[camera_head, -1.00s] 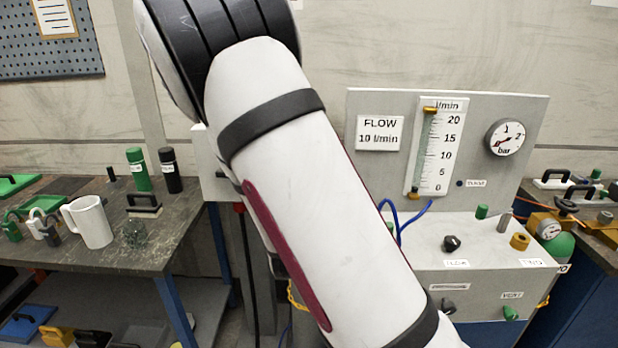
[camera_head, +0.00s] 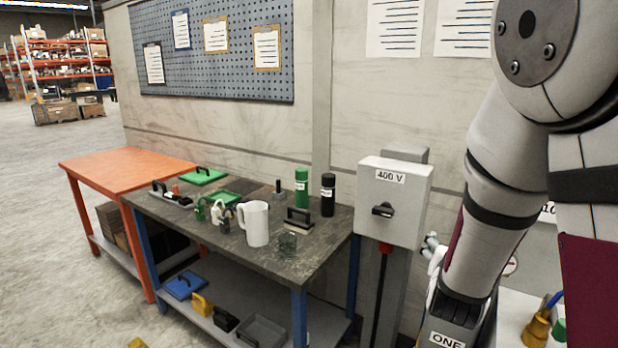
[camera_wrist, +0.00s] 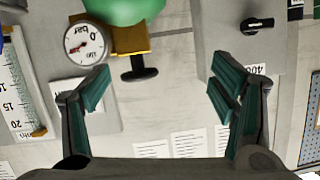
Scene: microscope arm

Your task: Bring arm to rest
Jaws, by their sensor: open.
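Beyond the fingers, that view shows a round gauge (camera_wrist: 86,44), a yellow block with a black handle (camera_wrist: 138,72) and part of a green body (camera_wrist: 122,8). I cannot clearly make out the gripper in the head view.
A grey 400 V switch box (camera_head: 394,200) stands close left of my arm. A dark workbench (camera_head: 270,262) with a white mug (camera_head: 257,224), bottles and several tools is further left, beside an orange table (camera_head: 125,165). A flow scale (camera_wrist: 18,90) shows in the wrist view. The floor at left is open.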

